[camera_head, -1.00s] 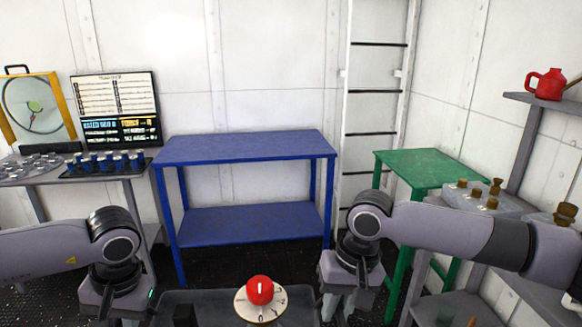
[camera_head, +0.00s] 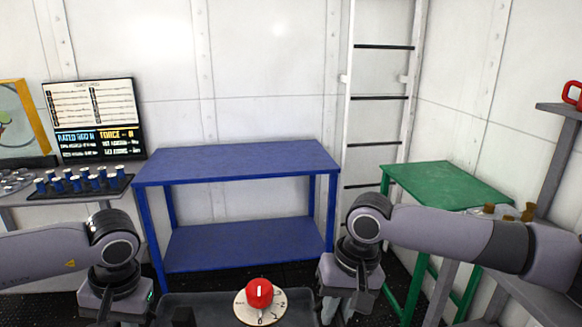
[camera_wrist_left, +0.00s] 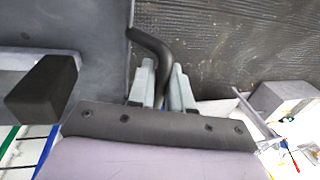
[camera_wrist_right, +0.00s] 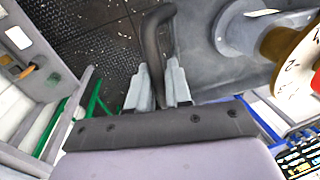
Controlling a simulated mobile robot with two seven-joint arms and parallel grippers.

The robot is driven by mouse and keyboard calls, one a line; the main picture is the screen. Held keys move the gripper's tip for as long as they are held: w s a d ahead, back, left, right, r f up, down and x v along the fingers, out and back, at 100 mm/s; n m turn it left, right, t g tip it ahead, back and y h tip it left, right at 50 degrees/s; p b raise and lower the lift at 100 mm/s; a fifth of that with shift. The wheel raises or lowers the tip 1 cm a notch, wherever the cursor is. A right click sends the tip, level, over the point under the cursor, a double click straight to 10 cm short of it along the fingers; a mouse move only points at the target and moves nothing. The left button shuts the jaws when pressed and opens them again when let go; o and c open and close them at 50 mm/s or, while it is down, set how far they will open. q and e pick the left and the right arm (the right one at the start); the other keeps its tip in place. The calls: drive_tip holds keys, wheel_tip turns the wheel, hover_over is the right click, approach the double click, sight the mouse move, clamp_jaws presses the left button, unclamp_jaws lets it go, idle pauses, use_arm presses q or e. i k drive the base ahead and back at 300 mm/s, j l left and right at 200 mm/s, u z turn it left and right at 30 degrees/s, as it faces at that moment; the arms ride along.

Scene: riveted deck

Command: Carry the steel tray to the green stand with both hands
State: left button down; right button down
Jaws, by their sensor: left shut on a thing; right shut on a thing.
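The steel tray (camera_head: 205,302) is at the bottom of the head view, between my two arms; its near part is cut off by the frame. My left gripper (camera_wrist_left: 162,88) is shut on the black handle at one end of the tray, which also shows in the left wrist view (camera_wrist_left: 95,40). My right gripper (camera_wrist_right: 161,85) is shut on the handle at the other end, beside the tray (camera_wrist_right: 205,60) in the right wrist view. The green stand (camera_head: 445,183) is at the right, beyond my right arm, with its visible top bare.
A dial with a red knob (camera_head: 260,293) is on the tray. A blue two-level table (camera_head: 240,160) stands ahead. A bench with blue-capped items (camera_head: 85,182) is at left. Shelves with brown-topped items (camera_head: 508,212) are at right, beside the stand. A ladder (camera_head: 377,100) is behind.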

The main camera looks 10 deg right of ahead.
sight(439, 184)
drive_tip(key=i+j+z, duration=0.1)
drive_tip(key=i+z, duration=0.15)
drive_tip(key=i, duration=0.9)
drive_tip(key=i+z, duration=0.25)
drive_tip(key=i, duration=0.3)
drive_tip(key=i+j+z, duration=0.2)
drive_tip(key=i, duration=0.35)
drive_tip(key=i+l+z, duration=0.1)
drive_tip(key=i+z, duration=0.25)
drive_tip(key=i, duration=0.35)
drive_tip(key=i+j+z, duration=0.1)
drive_tip(key=i+z, duration=0.3)
drive_tip(key=i, duration=0.3)
drive_tip(key=z, duration=0.45)
